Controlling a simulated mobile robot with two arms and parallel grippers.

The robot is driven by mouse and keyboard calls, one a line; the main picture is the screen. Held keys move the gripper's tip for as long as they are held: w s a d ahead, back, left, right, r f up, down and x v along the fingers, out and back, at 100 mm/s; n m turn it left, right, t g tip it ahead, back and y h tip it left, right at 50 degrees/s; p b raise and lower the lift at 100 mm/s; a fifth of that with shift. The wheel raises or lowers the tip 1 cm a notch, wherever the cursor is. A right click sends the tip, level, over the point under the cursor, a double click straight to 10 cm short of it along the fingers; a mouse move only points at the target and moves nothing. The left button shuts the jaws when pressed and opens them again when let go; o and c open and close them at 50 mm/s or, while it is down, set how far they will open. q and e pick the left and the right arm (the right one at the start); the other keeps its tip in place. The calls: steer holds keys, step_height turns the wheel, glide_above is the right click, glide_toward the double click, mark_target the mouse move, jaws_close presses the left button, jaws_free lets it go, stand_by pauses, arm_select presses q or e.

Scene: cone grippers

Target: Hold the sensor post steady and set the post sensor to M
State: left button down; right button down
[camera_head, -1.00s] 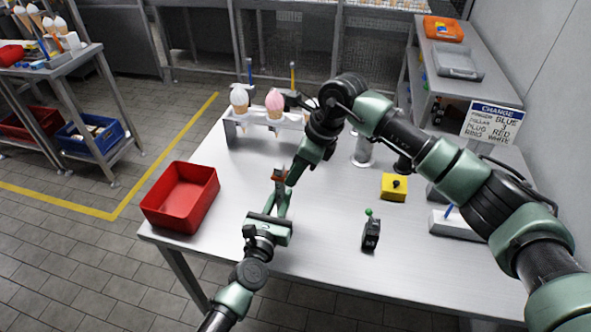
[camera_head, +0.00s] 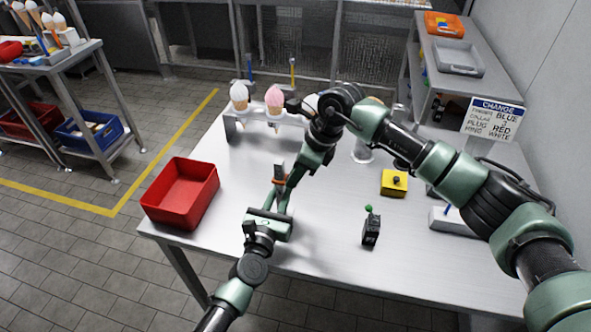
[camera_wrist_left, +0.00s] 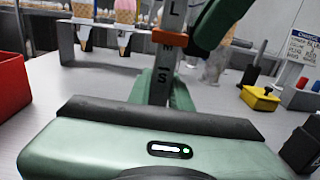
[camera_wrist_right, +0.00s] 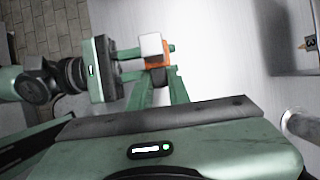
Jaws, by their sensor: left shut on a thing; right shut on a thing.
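The sensor post (camera_head: 279,168) is a slim grey upright bar with letters on its face. In the left wrist view the post (camera_wrist_left: 163,80) shows L at the top, then M, then S. The orange post sensor (camera_wrist_left: 170,39) sits around it between L and M, just above M; it also shows in the head view (camera_head: 279,181). My left gripper (camera_head: 281,193) is shut on the post below the sensor. My right gripper (camera_head: 290,182) is shut on the sensor from the right. In the right wrist view the sensor (camera_wrist_right: 157,61) is partly hidden by the post top.
A red bin (camera_head: 180,195) stands at the table's left. A rack (camera_head: 262,119) with ice cream cones is at the back. A yellow box (camera_head: 394,183) and a dark device with a green knob (camera_head: 371,230) stand right. The front middle is clear.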

arm_select(q)
steer(key=shift+s+f, duration=0.1)
arm_select(e)
steer(key=c, duration=1.3)
jaws_free()
steer(key=shift+r, duration=0.1)
steer(key=shift+r, duration=0.1)
steer(key=v, duration=1.2)
steer(key=shift+s, duration=0.15)
arm_select(q)
steer(key=c, duration=1.2)
jaws_free()
